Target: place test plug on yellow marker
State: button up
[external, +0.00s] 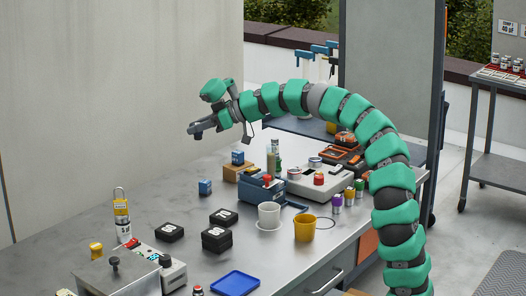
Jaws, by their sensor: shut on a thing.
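My gripper (200,130) hangs at the end of my green arm, high above the back left part of the metal bench. It is shut on a small dark thing at its tip, whose outline blends with the fingers. I cannot make out for certain that this is the test plug. No flat yellow marker is clearly visible. A small yellow piece (96,249) stands at the bench's left, and I cannot tell whether it is the marker.
The bench (180,202) holds several black boxes (169,231), a white cup (268,215), a yellow cup (305,229), a blue tray (236,285) and a grey unit with a red button (318,179). Bare metal lies behind the black boxes.

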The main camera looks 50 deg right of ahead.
jog(key=s+a+n+g+y, duration=0.1)
jog(key=s+a, duration=0.3)
jog(key=a, duration=0.7)
jog(key=s+a+n+g+y, duration=0.15)
jog(key=s+a, duration=0.35)
jog(key=a, duration=0.6)
jog(key=s+a+n+g+y, duration=0.15)
jog(key=s+a, duration=0.25)
jog(key=a, duration=0.8)
jog(key=f, duration=1.1)
jog(key=shift+d+f, duration=0.35)
jog(key=shift+w+f, duration=0.1)
jog(key=shift+f, duration=0.15)
jog(key=shift+w+a+f, duration=0.2)
jog(key=shift+w, duration=0.05)
send_over(96, 245)
jog(key=s, duration=0.1)
jog(key=shift+s+d+f+b, duration=0.1)
jog(key=shift+d+f+b, duration=0.05)
jog(key=shift+f+b, duration=0.15)
jog(key=shift+s+d+f+b, duration=0.1)
jog(key=shift+d+f+b, duration=0.05)
jog(key=shift+f, duration=0.25)
jog(key=shift+w+a, duration=0.4)
jog(key=shift+w, duration=0.25)
jog(key=shift+f+b, duration=0.55)
jog(key=shift+f, duration=1.2)
jog(key=shift+f, duration=0.1)
